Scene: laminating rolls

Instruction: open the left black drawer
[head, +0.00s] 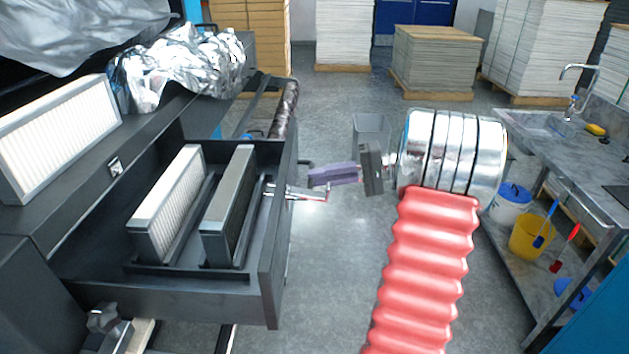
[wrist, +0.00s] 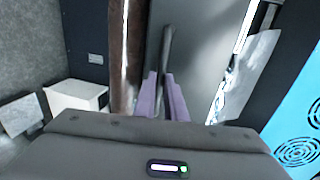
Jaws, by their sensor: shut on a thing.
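The black drawer (head: 268,285) stands pulled well out from the dark machine at the left of the head view. Its open top shows two framed filters standing inside. In the wrist view the drawer front (wrist: 200,45) fills the middle, with a dark bar handle (wrist: 166,50) on it. My gripper (head: 312,180) is at the outer side of the drawer front. Its purple fingers (wrist: 163,92) are shut around the handle. The exact contact is partly hidden in the head view.
A pale filter (head: 62,135) leans on the machine's top, beside crumpled foil (head: 180,70). A sink bench (head: 555,140) with buckets below is at right. The grey floor between is open.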

